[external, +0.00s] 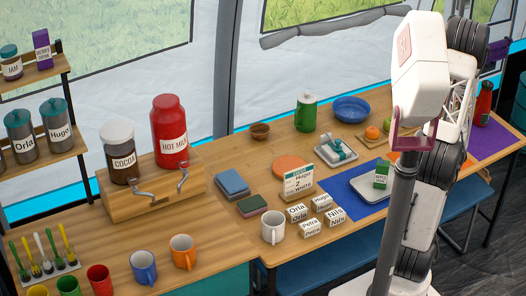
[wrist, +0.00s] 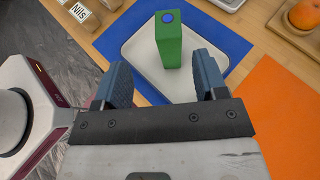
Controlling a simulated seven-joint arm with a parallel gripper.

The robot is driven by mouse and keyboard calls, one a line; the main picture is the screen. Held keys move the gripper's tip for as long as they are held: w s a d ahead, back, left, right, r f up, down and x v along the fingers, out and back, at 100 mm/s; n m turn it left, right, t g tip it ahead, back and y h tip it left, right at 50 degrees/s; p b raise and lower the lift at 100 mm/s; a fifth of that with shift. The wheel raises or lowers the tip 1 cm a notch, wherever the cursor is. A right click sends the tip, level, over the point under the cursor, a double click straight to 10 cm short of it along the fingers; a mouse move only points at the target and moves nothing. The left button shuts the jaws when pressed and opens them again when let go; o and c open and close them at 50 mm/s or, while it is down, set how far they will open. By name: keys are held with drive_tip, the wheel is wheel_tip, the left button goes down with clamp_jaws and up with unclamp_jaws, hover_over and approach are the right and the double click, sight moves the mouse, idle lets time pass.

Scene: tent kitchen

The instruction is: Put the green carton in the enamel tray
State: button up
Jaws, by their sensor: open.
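The green carton (external: 381,176) stands upright in a white tray (external: 364,191) on the blue mat, in the external view. In the wrist view the carton (wrist: 169,42) has a blue cap and stands on the bare floor of the white tray (wrist: 138,50). My gripper (wrist: 162,78) is open and empty. Its two blue-grey fingers are apart, on the near side of the carton, one to each side of it in the picture, with a visible gap to it. In the external view my fingers are hidden behind my arm.
An orange mat (wrist: 275,105) lies right of the tray. A second white tray (external: 335,153) with a ribboned item, name cards (external: 310,228), a white mug (external: 273,229) and a fruit board (external: 372,140) stand around. A dark pole (external: 395,225) rises in front.

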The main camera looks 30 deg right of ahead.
drive_tip(key=a+r+n+g+h, duration=0.1)
drive_tip(key=a+r+n+g, duration=0.3)
drive_tip(key=a+r+n, duration=0.45)
drive_tip(key=a+r+n+g+h, duration=0.2)
drive_tip(key=a+r+n+g, duration=0.25)
drive_tip(key=a, duration=0.65)
drive_tip(key=s+a+r+n+t+h, duration=0.2)
drive_tip(key=s+a+r+n+h, duration=0.5)
drive_tip(key=a+r+n, duration=0.5)
drive_tip(key=shift+s+a+r+n, duration=0.3)
drive_tip(key=shift+s+n, duration=0.2)
drive_tip(key=shift+s, duration=0.6)
